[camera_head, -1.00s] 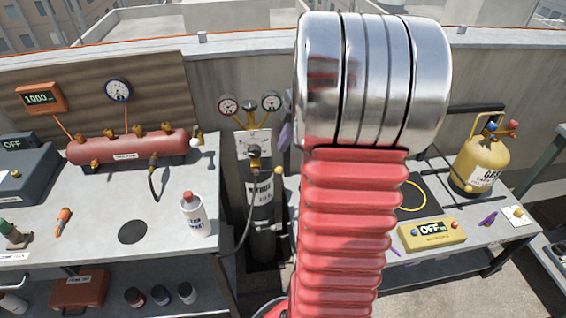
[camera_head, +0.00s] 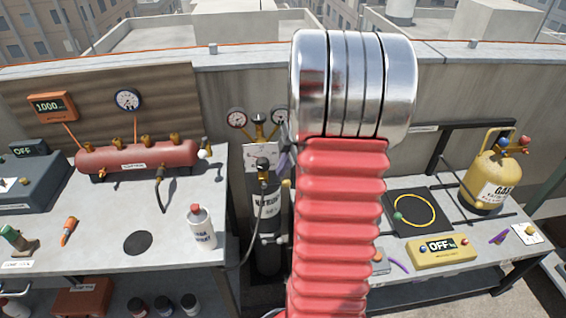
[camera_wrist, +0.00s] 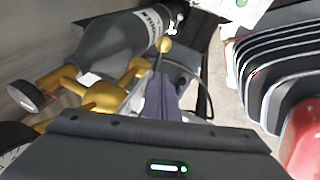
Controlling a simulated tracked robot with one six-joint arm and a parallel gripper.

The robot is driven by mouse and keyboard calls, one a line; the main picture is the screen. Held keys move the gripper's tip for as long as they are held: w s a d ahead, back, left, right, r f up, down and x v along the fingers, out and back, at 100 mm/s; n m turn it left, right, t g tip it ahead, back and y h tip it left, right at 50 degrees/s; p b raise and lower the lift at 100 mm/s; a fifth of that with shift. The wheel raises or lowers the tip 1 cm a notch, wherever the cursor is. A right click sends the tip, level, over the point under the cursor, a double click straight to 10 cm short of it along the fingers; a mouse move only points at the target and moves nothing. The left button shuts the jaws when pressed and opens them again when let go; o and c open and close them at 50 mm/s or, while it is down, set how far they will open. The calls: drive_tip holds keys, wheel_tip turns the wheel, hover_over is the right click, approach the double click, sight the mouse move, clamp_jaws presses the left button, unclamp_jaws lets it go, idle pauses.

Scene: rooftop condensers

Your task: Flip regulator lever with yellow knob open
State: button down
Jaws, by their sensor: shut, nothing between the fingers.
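A nitrogen cylinder (camera_head: 267,225) stands upright between the two benches, with a brass regulator (camera_head: 258,131) and two gauges on top. In the wrist view the cylinder (camera_wrist: 115,45) lies across the upper left, with the brass regulator (camera_wrist: 100,95) below it. The lever's round yellow knob (camera_wrist: 163,45) shows just beyond my fingertips; a short thin stem runs down from it behind them. The knob also shows in the head view (camera_head: 286,184). My gripper (camera_wrist: 161,75) is shut and empty, its dark purple fingers close to the lever. I cannot tell whether they touch it.
My red arm hides part of the cylinder's right side. A hose (camera_head: 248,225) hangs from the regulator. The left bench holds a red tank (camera_head: 137,156) and a white bottle (camera_head: 201,228). The right bench holds a yellow gas canister (camera_head: 492,180) and a yellow meter (camera_head: 441,250).

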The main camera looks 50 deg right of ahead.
sight(281, 184)
drive_tip(key=shift+w+d+f, duration=0.1)
drive_tip(key=shift+d+f, duration=0.25)
drive_tip(key=shift+f, duration=0.5)
drive_tip(key=shift+w+d+f, duration=0.1)
drive_tip(key=shift+d+f, duration=0.25)
drive_tip(key=shift+f, duration=0.45)
drive_tip(key=shift+d+f, duration=0.35)
drive_tip(key=shift+f, duration=0.5)
